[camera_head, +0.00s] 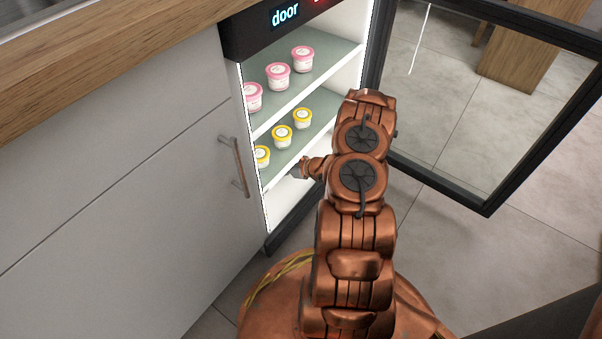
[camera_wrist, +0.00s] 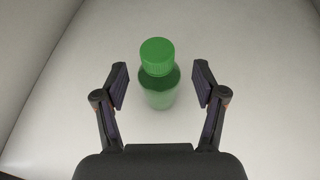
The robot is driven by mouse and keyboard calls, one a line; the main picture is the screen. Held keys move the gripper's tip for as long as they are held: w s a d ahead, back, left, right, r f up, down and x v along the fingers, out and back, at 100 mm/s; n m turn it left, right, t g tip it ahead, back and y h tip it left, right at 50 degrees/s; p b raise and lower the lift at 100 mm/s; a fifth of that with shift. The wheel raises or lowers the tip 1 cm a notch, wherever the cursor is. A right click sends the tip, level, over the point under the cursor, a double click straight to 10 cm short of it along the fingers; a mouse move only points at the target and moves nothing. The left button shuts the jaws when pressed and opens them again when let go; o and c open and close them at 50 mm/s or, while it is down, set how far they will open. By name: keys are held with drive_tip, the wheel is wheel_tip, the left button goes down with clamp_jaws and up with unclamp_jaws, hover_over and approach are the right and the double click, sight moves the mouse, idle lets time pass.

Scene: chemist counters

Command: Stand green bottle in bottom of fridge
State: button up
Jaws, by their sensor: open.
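The green bottle (camera_wrist: 158,85) shows in the wrist view, with a ribbed green cap on top. It stands upright on a plain white surface, between the two fingers of my gripper (camera_wrist: 160,88). The fingers are open, with a gap on each side of the bottle. In the head view the fridge (camera_head: 268,215) is open and lit, and my arm reaches to its lower part. My gripper is mostly hidden there behind my arm, and the bottle is not visible in that view.
The glass fridge door (camera_head: 480,110) stands open on the right. Pink-lidded tubs (camera_head: 277,76) stand on the upper shelf and yellow-lidded tubs (camera_head: 282,135) on the shelf below. A white cabinet (camera_head: 120,170) with a handle (camera_head: 234,165) adjoins the fridge on the left. Tiled floor lies right.

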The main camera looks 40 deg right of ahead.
drive_tip(key=s+d+p, duration=0.1)
drive_tip(key=s, duration=0.2)
drive_tip(key=s+d+p, duration=0.1)
drive_tip(key=s, duration=0.2)
drive_tip(key=s+d+p, duration=0.1)
drive_tip(key=s+d, duration=0.1)
drive_tip(key=s, duration=0.1)
drive_tip(key=shift+s+p, duration=0.3)
drive_tip(key=shift+p, duration=0.05)
drive_tip(key=shift+s+d, duration=0.15)
drive_tip(key=shift+s, duration=0.3)
